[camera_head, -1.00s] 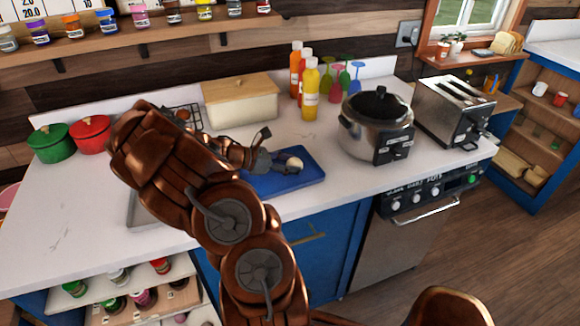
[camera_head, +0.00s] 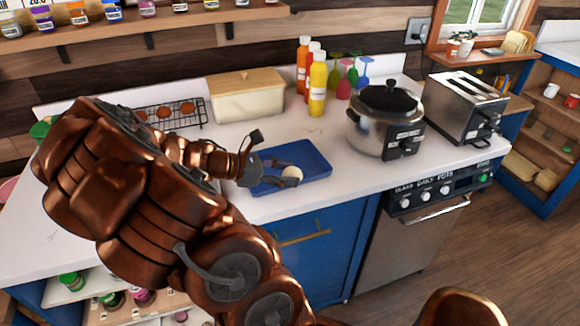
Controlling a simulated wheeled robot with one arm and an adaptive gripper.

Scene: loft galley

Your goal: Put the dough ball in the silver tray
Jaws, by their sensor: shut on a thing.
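The dough ball (camera_head: 292,173) is small, pale and round. It sits between the fingertips of my gripper (camera_head: 290,177), which is shut on it. Ball and fingertips are over the right half of a blue tray (camera_head: 311,155) on the white counter. I cannot tell whether the ball touches the tray or is just above it. I cannot make out the silver tray now; my arm covers the left part of the counter.
A wire rack (camera_head: 188,103) with brown round items and a bread box (camera_head: 247,98) stand behind. Bottles (camera_head: 317,90), coloured glasses, a steel cooker (camera_head: 385,122) and a toaster (camera_head: 466,108) stand to the right. Bare counter lies between the blue tray and cooker.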

